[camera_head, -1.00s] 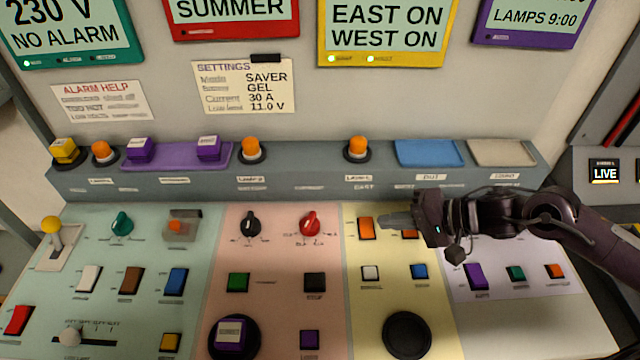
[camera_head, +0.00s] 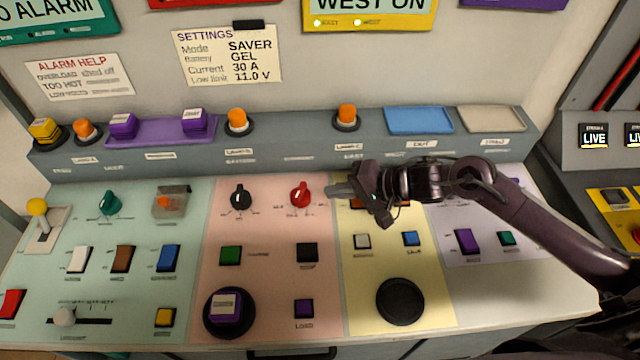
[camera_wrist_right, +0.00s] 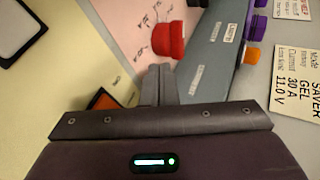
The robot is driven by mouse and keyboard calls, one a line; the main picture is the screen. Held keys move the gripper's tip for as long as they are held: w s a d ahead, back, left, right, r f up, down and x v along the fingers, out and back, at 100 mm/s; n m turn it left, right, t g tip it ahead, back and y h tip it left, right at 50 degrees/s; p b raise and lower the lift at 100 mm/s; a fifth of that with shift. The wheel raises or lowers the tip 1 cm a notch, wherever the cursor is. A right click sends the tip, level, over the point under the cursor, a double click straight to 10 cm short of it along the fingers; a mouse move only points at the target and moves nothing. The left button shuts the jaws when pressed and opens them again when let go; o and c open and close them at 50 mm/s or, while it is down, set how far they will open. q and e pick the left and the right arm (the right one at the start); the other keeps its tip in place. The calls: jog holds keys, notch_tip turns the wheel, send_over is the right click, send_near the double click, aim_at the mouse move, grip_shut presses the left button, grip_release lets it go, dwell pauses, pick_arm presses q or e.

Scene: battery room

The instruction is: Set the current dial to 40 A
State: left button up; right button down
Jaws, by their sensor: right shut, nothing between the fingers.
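The red dial (camera_head: 300,194) is a round knob with a ridge on the pink panel; the ledge label above it seems to read Current. Its scale marks are too small to read. It also shows in the right wrist view (camera_wrist_right: 168,40), just beyond the fingertips. My right gripper (camera_head: 332,190) is shut and empty, its fingertips just right of the dial with a small gap. Its fingers (camera_wrist_right: 158,78) point toward the dial in the wrist view. My left gripper is out of view. A settings card (camera_head: 228,55) on the wall reads Current 30 A.
A black dial (camera_head: 240,197) sits left of the red one. A black switch (camera_head: 307,252) and green switch (camera_head: 231,255) are below. Orange switches on the yellow panel are mostly hidden under my right gripper. Orange lamps (camera_head: 346,115) stand on the ledge behind.

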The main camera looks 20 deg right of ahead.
aim_at(306, 187)
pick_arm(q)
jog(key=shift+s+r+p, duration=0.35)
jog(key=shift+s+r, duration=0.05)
pick_arm(e)
jog(key=shift+w+a, duration=0.55)
jog(key=shift+a, duration=0.3)
jog(key=shift+w+a, duration=0.55)
jog(key=shift+a, duration=0.25)
pick_arm(q)
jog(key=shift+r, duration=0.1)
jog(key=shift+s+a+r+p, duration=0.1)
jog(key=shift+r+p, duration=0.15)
jog(key=shift+p, duration=0.1)
pick_arm(e)
jog(key=shift+w+d+n+g, duration=0.1)
jog(key=shift+w+n+g, duration=0.05)
jog(key=shift+n+g, duration=0.15)
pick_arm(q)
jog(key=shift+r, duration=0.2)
pick_arm(e)
jog(key=shift+w+n+g+y, duration=0.1)
jog(key=shift+n+g+y, duration=0.2)
